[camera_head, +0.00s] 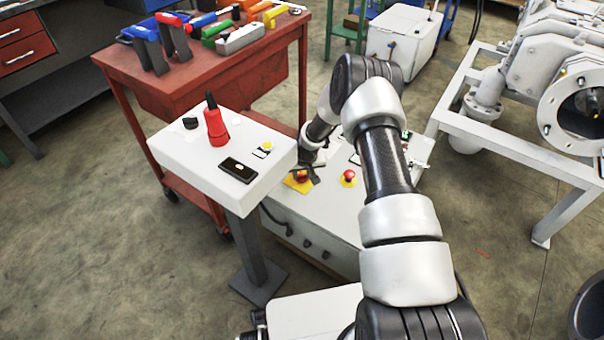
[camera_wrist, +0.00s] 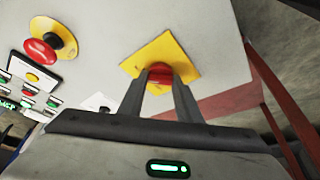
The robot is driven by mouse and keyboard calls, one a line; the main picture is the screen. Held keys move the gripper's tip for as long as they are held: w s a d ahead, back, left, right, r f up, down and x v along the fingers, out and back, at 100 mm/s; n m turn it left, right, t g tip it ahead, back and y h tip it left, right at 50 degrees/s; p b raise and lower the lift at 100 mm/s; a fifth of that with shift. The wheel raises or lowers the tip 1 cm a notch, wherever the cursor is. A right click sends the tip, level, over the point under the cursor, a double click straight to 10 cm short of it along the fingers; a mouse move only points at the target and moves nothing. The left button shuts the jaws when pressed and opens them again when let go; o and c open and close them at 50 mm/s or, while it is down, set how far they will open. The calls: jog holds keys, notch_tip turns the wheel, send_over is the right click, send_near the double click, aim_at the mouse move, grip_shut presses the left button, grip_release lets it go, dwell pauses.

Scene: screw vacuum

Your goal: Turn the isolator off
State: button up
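The isolator is a red rotary knob (camera_wrist: 160,75) on a square yellow plate (camera_wrist: 187,61). In the head view its yellow plate (camera_head: 298,186) lies near the front edge of the grey cabinet top, partly hidden by my gripper. My gripper (camera_wrist: 160,80) has one finger on each side of the knob, with little gap between them, and looks shut on it. The fingers hide the knob's sides, so I cannot make out its exact turn angle. In the head view my gripper (camera_head: 304,174) points down at the knob.
A red mushroom button (camera_head: 348,175) on a yellow disc sits right of the isolator. A red tool cart (camera_head: 225,75) is behind; a white pump frame (camera_head: 520,150) stands right.

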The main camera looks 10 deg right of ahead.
jog(key=shift+c, duration=0.5)
jog(key=shift+d+r+n+p, duration=0.1)
jog(key=shift+n+p, duration=0.2)
jog(key=shift+n, duration=0.1)
jog(key=shift+d+n+y+p, duration=0.15)
jog(key=shift+n+y+p, duration=0.2)
jog(key=shift+n+y, duration=0.4)
jog(key=n, duration=0.3)
jog(key=shift+g+y, duration=0.3)
jog(key=shift+y, duration=0.05)
jog(key=n+y+b, duration=0.1)
jog(key=n, duration=0.2)
jog(key=shift+w+d+n+g, duration=0.1)
jog(key=shift+w+n+g, duration=0.05)
jog(key=shift+n+g, duration=0.25)
jog(key=n+g, duration=0.1)
jog(key=n, duration=0.1)
jog(key=n+y, duration=0.1)
jog(key=n, duration=0.2)
jog(key=shift+w+g, duration=0.15)
jog(key=shift+g, duration=0.25)
jog(key=shift+w+n+g, duration=0.1)
jog(key=shift+n+g, duration=0.5)
jog(key=shift+n, duration=1.25)
jog(key=shift+d, duration=0.1)
